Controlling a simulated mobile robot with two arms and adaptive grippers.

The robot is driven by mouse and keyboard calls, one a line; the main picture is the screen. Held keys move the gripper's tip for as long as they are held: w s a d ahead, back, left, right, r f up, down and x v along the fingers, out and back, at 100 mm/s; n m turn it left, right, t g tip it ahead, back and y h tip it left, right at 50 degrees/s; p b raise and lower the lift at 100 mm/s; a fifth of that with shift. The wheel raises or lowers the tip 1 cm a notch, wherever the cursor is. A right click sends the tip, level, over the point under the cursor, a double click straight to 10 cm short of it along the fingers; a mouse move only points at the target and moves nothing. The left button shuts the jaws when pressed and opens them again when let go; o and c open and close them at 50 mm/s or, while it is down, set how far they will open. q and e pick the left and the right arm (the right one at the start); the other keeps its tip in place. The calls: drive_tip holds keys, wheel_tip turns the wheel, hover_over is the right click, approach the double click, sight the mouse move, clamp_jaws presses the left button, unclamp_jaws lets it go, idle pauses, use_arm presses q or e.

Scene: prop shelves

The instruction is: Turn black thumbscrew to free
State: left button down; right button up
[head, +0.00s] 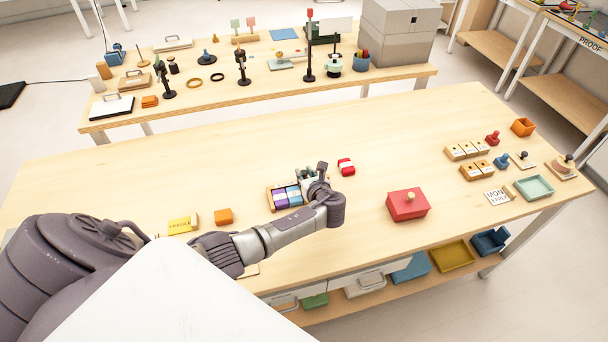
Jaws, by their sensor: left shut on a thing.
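My left gripper (318,180) reaches across the middle of the near table. My fingers and wrist cover much of the device. No black thumbscrew can be made out there, and which part my fingers hold is hidden. My right gripper is not in view.
A red box (408,208) with a knob stands to the right, and a small red item (346,167) lies behind my gripper. Stamps and trays fill the right end. The table's far left is clear.

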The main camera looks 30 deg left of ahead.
use_arm(q)
drive_tip(key=shift+w+d+f+n+g+y+b, duration=0.1)
drive_tip(key=shift+n+g+y+b, duration=0.15)
drive_tip(key=shift+n+g+b, duration=0.15)
drive_tip(key=shift+w+d+f+n+g+y+b, duration=0.1)
drive_tip(key=shift+n+g+y+b, duration=0.2)
drive_tip(key=shift+n+g, duration=0.2)
drive_tip(key=n+g+b, duration=0.1)
drive_tip(key=g+b, duration=0.1)
drive_tip(key=n+g+y+b, duration=0.1)
drive_tip(key=n+g+b, duration=0.1)
drive_tip(key=b, duration=0.1)
drive_tip(key=n+g+b, duration=0.2)
drive_tip(key=shift+w+y, duration=0.25)
drive_tip(key=shift+y, duration=0.1)
drive_tip(key=shift+r+n+g+b, duration=0.2)
drive_tip(key=shift+n+g+b, duration=0.55)
drive_tip(key=shift+b, duration=0.4)
drive_tip(key=shift+a, duration=0.1)
